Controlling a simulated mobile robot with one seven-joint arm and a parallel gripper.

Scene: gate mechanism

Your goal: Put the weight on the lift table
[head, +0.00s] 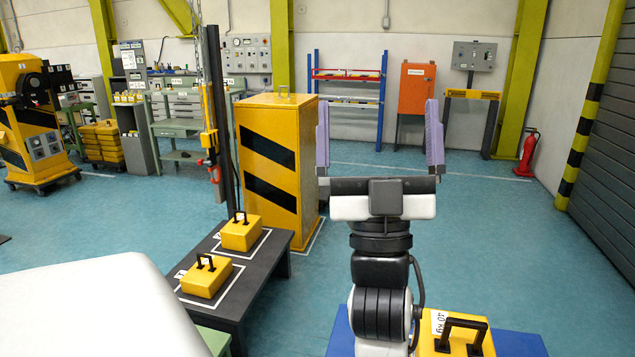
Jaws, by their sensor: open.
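My gripper (379,103) points upward in the head view, its two purple fingers wide apart with nothing between them. A yellow weight (455,335) with a black handle and a white kg label sits on a blue surface (512,345) at the bottom right, partly cut off by the frame edge. It is below and to the right of my gripper and close beside my arm. The blue surface may be the lift table, but I cannot tell. Two more yellow weights, a nearer one (206,278) and a farther one (241,234), sit upright on a low dark table (262,283) at the left.
A tall yellow cabinet (266,155) with black stripes stands behind the dark table, beside a dark post with a hanging chain hoist (209,141). A yellow machine (35,125) is at the far left. Blue floor (510,220) is open to the right.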

